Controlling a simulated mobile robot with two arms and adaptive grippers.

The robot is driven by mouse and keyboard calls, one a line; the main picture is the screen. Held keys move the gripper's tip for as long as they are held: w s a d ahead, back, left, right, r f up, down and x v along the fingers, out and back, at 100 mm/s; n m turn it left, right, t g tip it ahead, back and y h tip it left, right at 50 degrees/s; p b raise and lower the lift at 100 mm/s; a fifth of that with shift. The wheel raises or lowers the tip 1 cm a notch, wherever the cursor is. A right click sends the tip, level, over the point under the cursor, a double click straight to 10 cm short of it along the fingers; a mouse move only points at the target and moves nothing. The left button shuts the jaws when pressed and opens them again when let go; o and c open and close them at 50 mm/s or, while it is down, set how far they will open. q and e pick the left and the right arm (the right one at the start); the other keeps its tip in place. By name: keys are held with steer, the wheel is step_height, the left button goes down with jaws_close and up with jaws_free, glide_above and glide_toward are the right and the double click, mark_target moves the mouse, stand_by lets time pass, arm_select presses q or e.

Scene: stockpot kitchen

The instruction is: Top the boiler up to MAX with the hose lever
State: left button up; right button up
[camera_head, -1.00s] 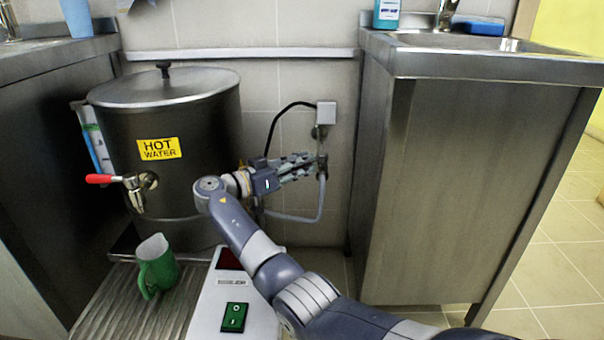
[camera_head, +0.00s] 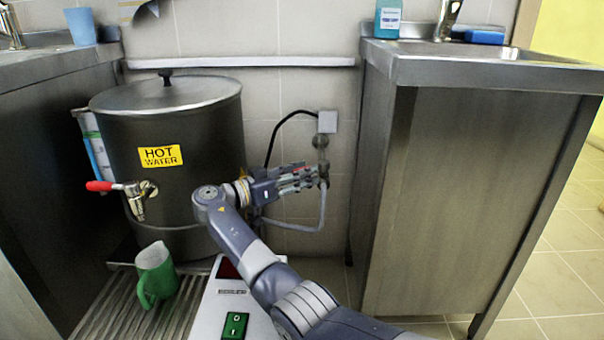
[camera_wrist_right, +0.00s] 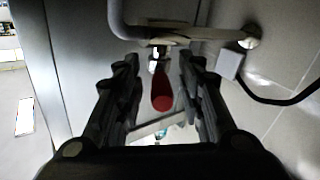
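The boiler (camera_head: 200,128) is a dark metal pot with a lid, a yellow HOT WATER label and a red-handled tap (camera_head: 136,190). A level gauge (camera_head: 94,145) shows partly at its left side; its level is too small to read. My right gripper (camera_head: 312,178) is at the hose valve by the wall. In the wrist view the red hose lever (camera_wrist_right: 162,95) lies between its two fingers (camera_wrist_right: 160,85), with a gap on each side, so it is open around the lever. The grey hose (camera_head: 308,226) loops below the valve. My left gripper is out of view.
A green jug (camera_head: 155,274) stands on the ribbed drip tray (camera_head: 118,310). A switch box (camera_head: 212,308) with a green switch is beside it. A steel sink cabinet (camera_head: 470,190) stands close to the right of the valve. A wall socket (camera_head: 327,122) with a black cable is above.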

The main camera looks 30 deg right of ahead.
steer(key=shift+r, duration=0.2)
steer(key=a, duration=1.2)
steer(key=shift+s, duration=0.1)
